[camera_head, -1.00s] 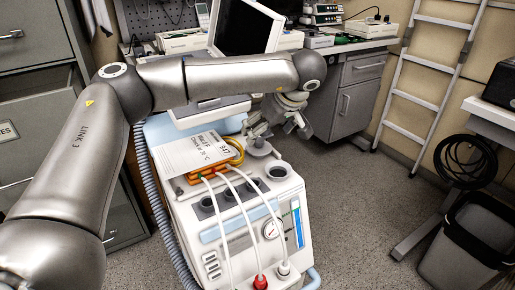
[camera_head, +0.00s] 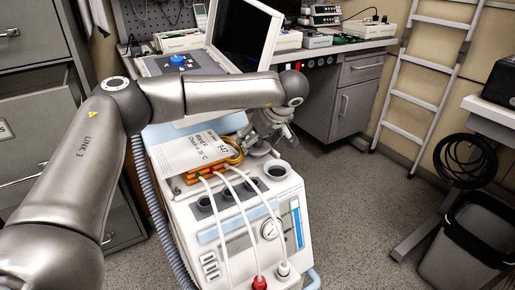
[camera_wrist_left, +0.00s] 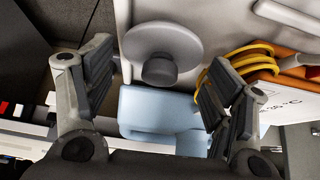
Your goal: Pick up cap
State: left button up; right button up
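The cap is a grey round disc with a short knob in the middle. In the left wrist view the cap (camera_wrist_left: 160,45) lies on the white top of the machine, in front of the gap between my fingers. In the head view the cap (camera_head: 259,149) is partly hidden under my left gripper (camera_head: 268,134). In the left wrist view my left gripper (camera_wrist_left: 165,80) is open, one finger on each side of the knob, with nothing between them. Whether a finger touches the cap cannot be told. My right gripper is not in view.
A white machine (camera_head: 222,262) has open grey ports (camera_head: 276,171), white tubes, and a paper sheet (camera_head: 190,152) beside yellow tubing (camera_head: 236,152). A device with a blue knob (camera_head: 178,61) and a screen stand behind my arm.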

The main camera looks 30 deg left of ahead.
aim_at(260, 141)
pick_arm(q)
jog(key=c, duration=0.6)
jog(key=shift+r, duration=0.1)
jog(key=shift+r, duration=0.6)
jog(key=r, duration=0.1)
jog(key=r+p, duration=0.1)
jog(key=shift+s+d+r, duration=0.1)
jog(key=shift+d+r, duration=0.1)
jog(key=shift+r, duration=0.1)
jog(key=s+d+r, duration=0.4)
jog(key=s, duration=0.1)
jog(key=s+d+r+p, duration=0.1)
jog(key=s+d+r, duration=0.4)
jog(key=shift+d+p, duration=0.1)
jog(key=shift+p, duration=0.2)
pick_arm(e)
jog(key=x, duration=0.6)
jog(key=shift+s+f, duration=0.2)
